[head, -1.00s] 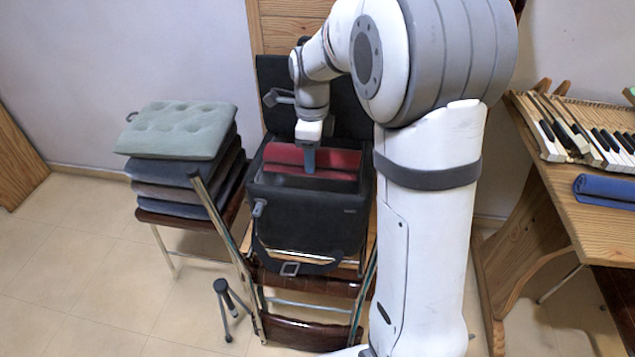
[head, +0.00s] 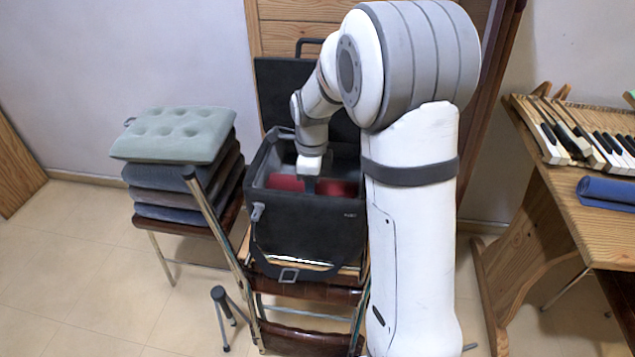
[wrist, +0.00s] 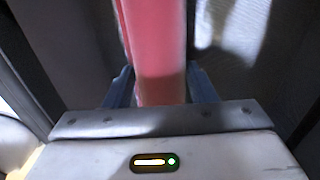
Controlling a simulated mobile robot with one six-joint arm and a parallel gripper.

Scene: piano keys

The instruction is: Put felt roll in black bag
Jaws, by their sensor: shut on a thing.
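The red felt roll (head: 285,182) lies across the inside of the open black bag (head: 308,228), below its rim. My gripper (head: 309,184) reaches down into the bag and is shut on the roll near its middle. In the wrist view the red roll (wrist: 160,50) passes between the two fingers of my gripper (wrist: 162,88), with grey bag walls close on both sides. The bag stands upright on a chair with its lid (head: 285,95) raised behind it. The bag's floor is hidden, so I cannot tell whether the roll touches it.
Cushions (head: 175,135) are stacked on a stool to the left. A blue roll (head: 607,190) and piano keys (head: 570,130) lie on the wooden bench at right. A small tripod (head: 228,315) stands on the floor by the chair (head: 310,295).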

